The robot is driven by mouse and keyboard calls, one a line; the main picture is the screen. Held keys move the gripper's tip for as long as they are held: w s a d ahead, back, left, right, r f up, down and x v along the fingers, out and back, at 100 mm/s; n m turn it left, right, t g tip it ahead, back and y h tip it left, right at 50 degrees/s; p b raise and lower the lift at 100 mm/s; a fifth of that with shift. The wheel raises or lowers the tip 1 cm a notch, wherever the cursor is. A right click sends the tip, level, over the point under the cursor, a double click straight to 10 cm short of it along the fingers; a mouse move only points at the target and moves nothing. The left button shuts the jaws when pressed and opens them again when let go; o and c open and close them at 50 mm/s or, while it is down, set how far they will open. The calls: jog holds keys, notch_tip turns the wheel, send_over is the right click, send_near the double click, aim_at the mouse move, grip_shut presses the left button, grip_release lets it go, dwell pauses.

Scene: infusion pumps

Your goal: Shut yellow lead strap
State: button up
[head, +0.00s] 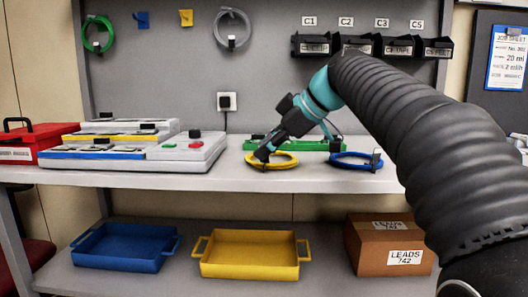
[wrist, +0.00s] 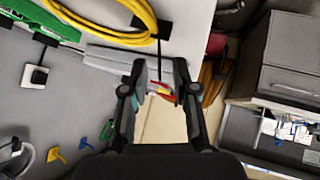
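The yellow lead (head: 283,161) lies coiled on the bench top. Part of its coil shows at the top of the wrist view (wrist: 98,32). A dark strap (wrist: 163,30) is at the coil's edge in that view, with a thin dark tail hanging toward my fingers. Whether the strap is open or fastened I cannot tell. My gripper (head: 262,157) is at the left of the yellow coil in the head view and covers part of it. In the wrist view my gripper (wrist: 159,72) has its two fingers apart, with no object clearly held between them.
A blue lead (head: 350,161) with a black strap lies right of the yellow one. Stacked pumps (head: 190,155) and a red case (head: 40,145) stand left. Blue (head: 118,262) and yellow trays (head: 250,268) and a box (head: 385,262) are below.

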jog(key=shift+w+a+f, duration=0.25)
jog(key=shift+a+f, duration=0.15)
jog(key=shift+f, duration=0.05)
grip_shut()
jog(key=shift+r+p, duration=0.1)
jog(key=shift+p, duration=0.25)
